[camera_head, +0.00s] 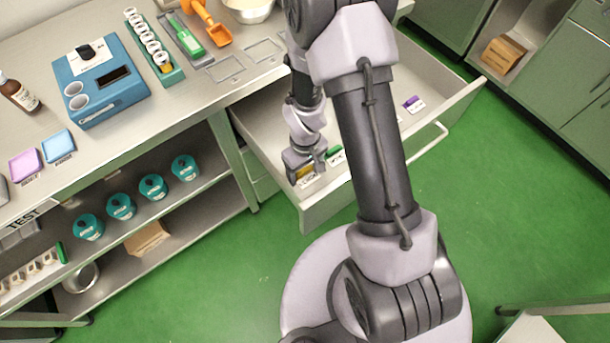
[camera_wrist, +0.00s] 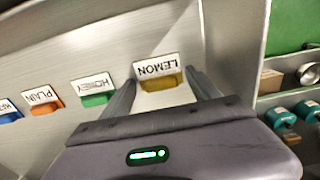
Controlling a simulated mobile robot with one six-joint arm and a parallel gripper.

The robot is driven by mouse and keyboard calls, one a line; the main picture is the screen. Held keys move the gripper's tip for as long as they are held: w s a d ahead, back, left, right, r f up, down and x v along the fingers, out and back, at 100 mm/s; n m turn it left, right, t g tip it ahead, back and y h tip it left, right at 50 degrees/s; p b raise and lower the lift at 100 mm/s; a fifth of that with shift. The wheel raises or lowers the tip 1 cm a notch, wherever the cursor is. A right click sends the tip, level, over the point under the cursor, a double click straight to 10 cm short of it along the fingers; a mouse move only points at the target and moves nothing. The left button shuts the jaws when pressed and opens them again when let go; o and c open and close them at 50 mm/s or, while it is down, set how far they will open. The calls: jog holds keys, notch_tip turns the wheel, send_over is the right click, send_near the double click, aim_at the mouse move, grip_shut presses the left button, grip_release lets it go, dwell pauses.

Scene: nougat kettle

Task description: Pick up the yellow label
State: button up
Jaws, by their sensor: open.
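The yellow label (camera_wrist: 163,84) has a white card reading "LEMON" and a yellow base; it sits in the open drawer (camera_head: 322,211), near one wall. In the head view the yellow label (camera_head: 305,173) shows just below my gripper (camera_head: 306,168). In the wrist view my gripper (camera_wrist: 163,82) is open, with one finger on each side of the label. Gaps seem to show on both sides, and I cannot tell whether either finger touches it.
In the wrist view, a green "HONEY" label (camera_wrist: 95,99), an orange "PLAIN" label (camera_wrist: 46,108) and a blue label (camera_wrist: 9,116) stand in a row left of it. A purple label (camera_head: 413,103) lies further right in the drawer. The counter (camera_head: 200,105) borders the drawer.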

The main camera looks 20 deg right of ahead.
jog(key=shift+r, duration=0.15)
jog(key=c, duration=1.4)
